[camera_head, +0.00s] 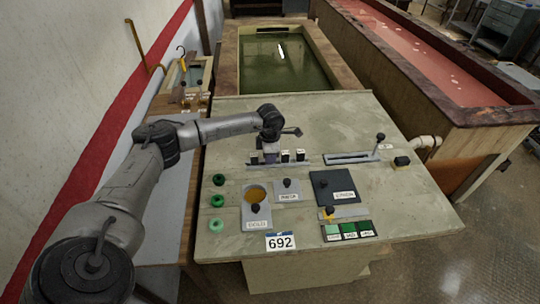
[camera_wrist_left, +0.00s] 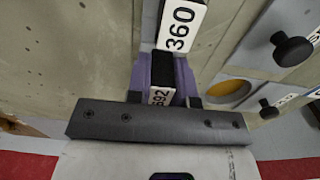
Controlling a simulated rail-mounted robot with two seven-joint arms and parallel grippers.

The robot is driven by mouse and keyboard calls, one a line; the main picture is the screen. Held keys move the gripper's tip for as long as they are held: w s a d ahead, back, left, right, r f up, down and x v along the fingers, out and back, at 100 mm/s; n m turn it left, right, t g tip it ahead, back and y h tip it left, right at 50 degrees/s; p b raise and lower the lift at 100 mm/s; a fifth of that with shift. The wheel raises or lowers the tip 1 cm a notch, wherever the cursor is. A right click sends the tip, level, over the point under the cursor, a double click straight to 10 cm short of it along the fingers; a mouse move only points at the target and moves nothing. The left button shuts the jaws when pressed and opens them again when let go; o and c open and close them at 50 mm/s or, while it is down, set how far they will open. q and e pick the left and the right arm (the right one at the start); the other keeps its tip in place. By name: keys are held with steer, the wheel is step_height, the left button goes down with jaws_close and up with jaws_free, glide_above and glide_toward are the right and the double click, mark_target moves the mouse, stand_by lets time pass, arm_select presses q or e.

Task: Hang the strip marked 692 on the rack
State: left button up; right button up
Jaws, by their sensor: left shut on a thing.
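My left gripper (camera_head: 270,149) is over the rack rail (camera_head: 278,164) at the back of the grey panel. In the left wrist view its purple fingers (camera_wrist_left: 162,75) are shut on a black strip with a white label (camera_wrist_left: 160,97) reading 692, partly cut off by the gripper body. A second strip, marked 360 (camera_wrist_left: 180,28), is just beyond it. In the head view several small dark strips with white labels (camera_head: 300,155) stand along the rail. I cannot tell whether the held strip touches the rail. My right gripper is not in view.
A sign reading 692 (camera_head: 280,241) is on the panel's front edge. The panel carries a slotted lever plate (camera_head: 350,158), a dark square plate (camera_head: 335,185), a yellow-dished plate (camera_head: 256,204) and green rings (camera_head: 217,200). A green-filled basin (camera_head: 285,65) lies behind.

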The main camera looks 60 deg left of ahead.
arm_select(q)
steer(key=shift+f, duration=0.4)
steer(key=o, duration=0.9)
steer(key=shift+r, duration=0.15)
steer(key=shift+r+p, duration=1.35)
steer(key=shift+r, duration=0.4)
steer(key=shift+r+p, duration=1.25)
steer(key=shift+r, duration=0.45)
